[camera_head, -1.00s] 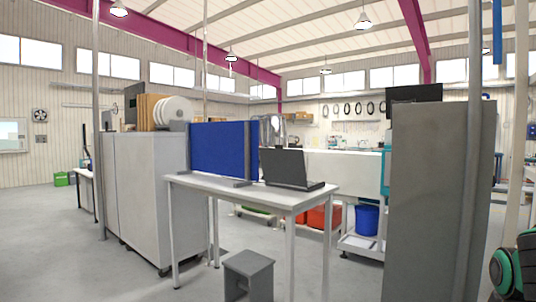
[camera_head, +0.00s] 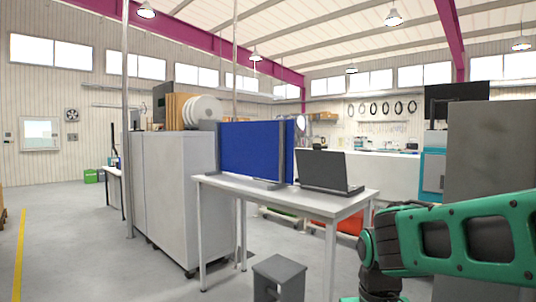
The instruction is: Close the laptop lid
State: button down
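The dark laptop (camera_head: 322,170) stands open on a white table (camera_head: 232,187), near its right end. Its lid is raised, and the thin base lies flat on the table top. My green and black arm reaches in from the right edge, in front of and to the right of the table. Its end points down near the bottom of the picture, well apart from the laptop. The gripper fingers are not visible.
A blue partition panel (camera_head: 250,148) stands on the table, left of the laptop. A grey stool (camera_head: 279,274) is on the floor in front. A grey cabinet (camera_head: 180,195) stands left of the table, and a tall grey panel (camera_head: 492,150) at right. Floor at left is open.

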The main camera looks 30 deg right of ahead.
aim_at(316, 166)
jog(key=z, duration=0.15)
jog(key=i, duration=0.85)
jog(key=z, duration=0.5)
